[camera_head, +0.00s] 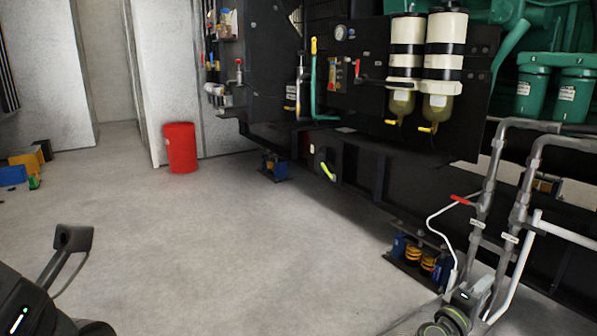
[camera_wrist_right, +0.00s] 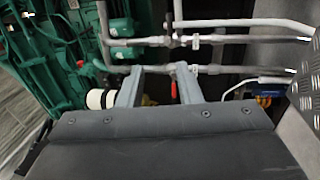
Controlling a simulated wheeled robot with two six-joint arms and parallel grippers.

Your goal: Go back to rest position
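My right gripper (camera_head: 482,288) is at the bottom right of the head view, in front of the grey pipes. In the right wrist view its two grey fingers (camera_wrist_right: 158,72) stand apart with a gap between them, and I see nothing held. A red valve handle (camera_wrist_right: 173,90) shows beyond that gap; a red handle on the pipework (camera_head: 462,200) also shows in the head view. The fingertips' distance from the pipes is hard to tell.
The genset's dark frame (camera_head: 365,165) runs along the right, with grey pipes (camera_head: 485,190), white filters (camera_head: 445,45) and a spring mount (camera_head: 418,262). A red bin (camera_head: 180,148) stands by the wall. Colored boxes (camera_head: 25,160) lie at left. The middle floor (camera_head: 230,240) is clear.

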